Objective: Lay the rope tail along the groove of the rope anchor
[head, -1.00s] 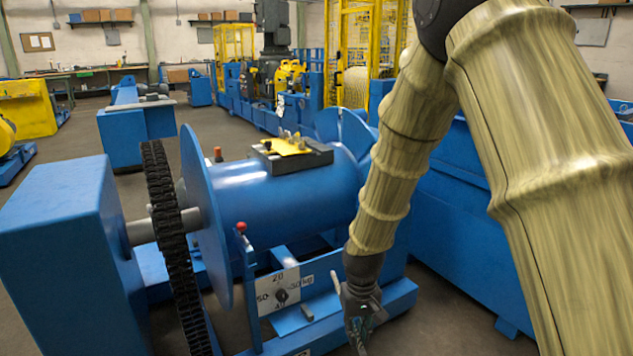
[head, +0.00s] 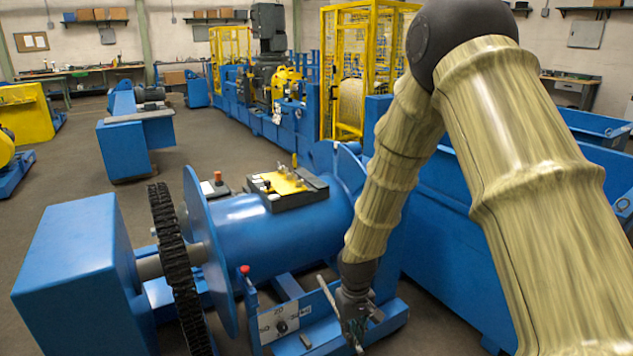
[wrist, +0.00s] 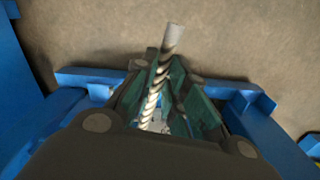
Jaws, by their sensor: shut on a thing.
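My gripper (head: 354,328) points down in front of the blue drum, at the right end of its frame. It is shut on the rope tail (head: 327,298), a thin pale rod-like piece slanting across the fingers in the head view. In the wrist view the rope tail (wrist: 157,88) is a twisted white rope with a plain grey end (wrist: 174,36), passing between the dark green fingers (wrist: 160,112) and sticking out beyond them. The fingers hide part of it. I cannot clearly make out the rope anchor or its groove; my gripper may cover it.
The blue drum (head: 285,232) carries a dark tray (head: 315,190) with a yellow top and small parts. A black chain (head: 168,240) runs round a wheel at its left, beside a blue housing (head: 75,270). Blue troughs (head: 440,215) stand at right.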

